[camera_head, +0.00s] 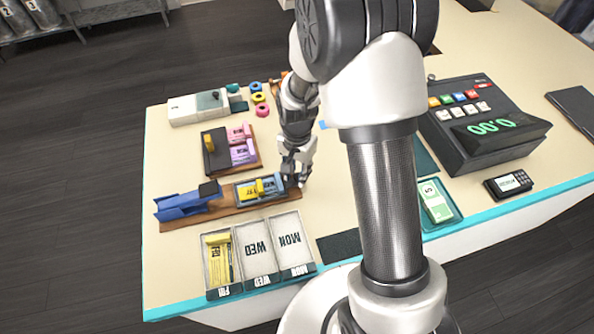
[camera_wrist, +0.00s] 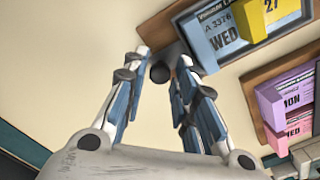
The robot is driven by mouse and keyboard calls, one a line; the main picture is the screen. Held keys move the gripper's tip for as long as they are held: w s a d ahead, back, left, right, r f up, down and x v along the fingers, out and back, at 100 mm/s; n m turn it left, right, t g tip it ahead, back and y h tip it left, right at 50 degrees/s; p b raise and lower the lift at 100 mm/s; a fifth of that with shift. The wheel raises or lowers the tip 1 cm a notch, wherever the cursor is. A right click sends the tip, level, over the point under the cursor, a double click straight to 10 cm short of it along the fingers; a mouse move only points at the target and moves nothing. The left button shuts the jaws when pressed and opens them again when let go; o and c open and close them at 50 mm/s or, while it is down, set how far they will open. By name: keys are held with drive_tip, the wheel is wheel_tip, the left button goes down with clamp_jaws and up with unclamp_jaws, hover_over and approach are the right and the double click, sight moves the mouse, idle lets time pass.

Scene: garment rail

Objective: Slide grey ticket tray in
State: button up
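The grey ticket tray (camera_head: 262,201) lies on a wooden board (camera_head: 213,215) in the head view, at the board's right end. It holds a blue ticket block marked WED (camera_wrist: 217,40) and a yellow block (camera_wrist: 265,17). My gripper (camera_head: 297,180) is low at the tray's right end. In the wrist view my gripper (camera_wrist: 163,62) has its two fingers apart, one on each side of a dark round knob (camera_wrist: 160,73) at the tray's near end. I cannot tell whether either finger touches the knob. My arm hides part of the table.
A blue device (camera_head: 185,205) stands at the board's left end. Bins marked FRI, WED and MON (camera_head: 258,250) stand in front; FRI holds yellow tickets. A second wooden holder with purple and pink blocks (camera_head: 242,148) is behind. A till (camera_head: 485,125) is at right.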

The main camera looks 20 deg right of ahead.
clamp_jaws()
idle(0.3)
drive_tip(key=a, duration=0.7)
drive_tip(key=shift+a, duration=0.2)
drive_tip(key=shift+c, duration=0.2)
unclamp_jaws()
drive_tip(key=shift+o, duration=1)
drive_tip(key=shift+a, duration=0.15)
